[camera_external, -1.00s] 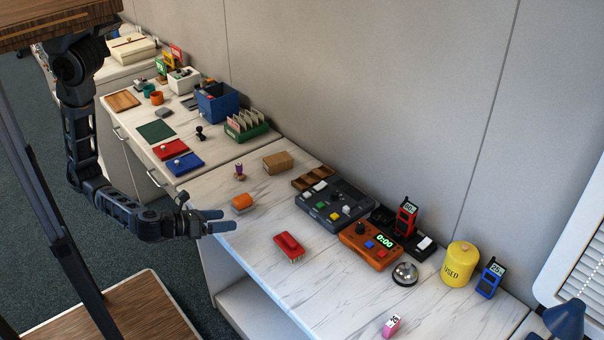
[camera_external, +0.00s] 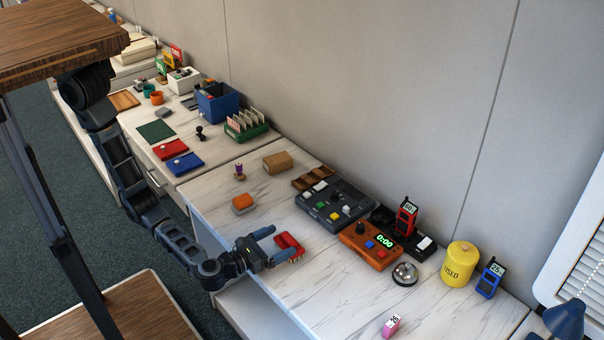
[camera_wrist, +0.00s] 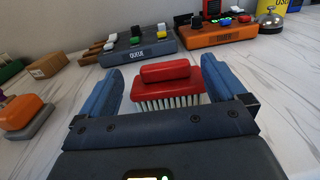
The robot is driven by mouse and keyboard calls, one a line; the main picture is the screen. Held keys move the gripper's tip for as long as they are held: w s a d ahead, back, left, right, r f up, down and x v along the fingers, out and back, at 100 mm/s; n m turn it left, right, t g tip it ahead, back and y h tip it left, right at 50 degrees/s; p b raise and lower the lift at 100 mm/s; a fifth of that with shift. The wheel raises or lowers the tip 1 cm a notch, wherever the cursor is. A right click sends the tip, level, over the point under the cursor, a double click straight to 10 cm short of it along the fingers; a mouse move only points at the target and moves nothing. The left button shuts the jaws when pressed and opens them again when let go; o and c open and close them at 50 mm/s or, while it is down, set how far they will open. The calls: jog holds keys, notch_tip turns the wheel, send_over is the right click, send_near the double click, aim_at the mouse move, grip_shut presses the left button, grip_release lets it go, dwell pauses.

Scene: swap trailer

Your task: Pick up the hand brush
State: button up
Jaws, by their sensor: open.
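The hand brush (camera_external: 288,243) is red with pale bristles along one side and lies on the white marbled counter. In the wrist view the brush (camera_wrist: 166,73) is straight ahead, its bristle edge toward me. My gripper (camera_external: 281,242) is open at the counter's front edge, with its blue fingers pointing at the brush. In the wrist view the two fingers of my gripper (camera_wrist: 163,82) stand on the left and right of the brush, with a gap visible on each side. The far part of the brush is partly hidden by a finger in the external view.
Behind the brush are a dark button box (camera_external: 337,203) and an orange timer box (camera_external: 368,246). An orange-topped block (camera_external: 243,204) lies to the left. A silver bell (camera_external: 405,273) and a pink tag (camera_external: 391,325) are to the right. The counter around the brush is clear.

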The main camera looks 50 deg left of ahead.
aim_at(291, 237)
jog(key=shift+w+d+f, duration=0.1)
jog(key=shift+w+d, duration=0.1)
jog(key=shift+w, duration=0.95)
jog(key=shift+w+d+f, duration=0.1)
jog(key=shift+w+d, duration=0.1)
jog(key=shift+w, duration=0.95)
jog(key=c, duration=1)
jog(key=shift+c, duration=0.7)
jog(key=shift+r, duration=0.2)
